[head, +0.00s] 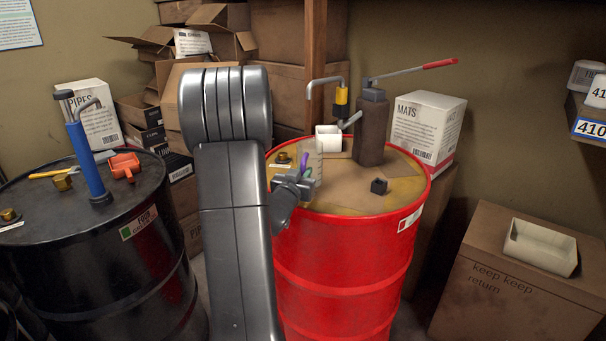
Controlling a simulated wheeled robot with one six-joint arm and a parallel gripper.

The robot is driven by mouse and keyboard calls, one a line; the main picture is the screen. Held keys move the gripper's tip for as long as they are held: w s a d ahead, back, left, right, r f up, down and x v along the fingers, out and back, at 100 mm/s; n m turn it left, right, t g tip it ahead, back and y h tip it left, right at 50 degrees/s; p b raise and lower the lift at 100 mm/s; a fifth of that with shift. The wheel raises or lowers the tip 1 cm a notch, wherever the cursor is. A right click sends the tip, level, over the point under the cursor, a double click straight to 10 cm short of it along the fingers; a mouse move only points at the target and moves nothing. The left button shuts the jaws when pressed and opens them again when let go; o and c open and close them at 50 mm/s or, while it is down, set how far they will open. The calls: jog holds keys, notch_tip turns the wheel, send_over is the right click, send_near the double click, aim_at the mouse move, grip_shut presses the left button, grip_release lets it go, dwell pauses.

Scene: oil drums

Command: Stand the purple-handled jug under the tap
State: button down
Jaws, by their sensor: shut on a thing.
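The jug (317,158) is a pale see-through vessel with a purple handle (305,165). It is at the left part of the red drum's top (360,205). My gripper (296,182) is shut on the jug at its handle side, and my arm hides part of that area. Whether the jug's base touches the drum top cannot be told. The tap (342,96) has a yellow body and a grey bent spout (310,92), whose end points down above and behind the jug.
A white open box (328,138) stands just behind the jug. A black drum (95,235) with a blue pump (87,160) is at left.

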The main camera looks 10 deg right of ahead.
jog(key=shift+f, duration=0.15)
jog(key=c, duration=1.3)
grip_release()
jog(key=b+v, duration=0.1)
jog(key=v, duration=1.3)
jog(key=shift+d, duration=0.1)
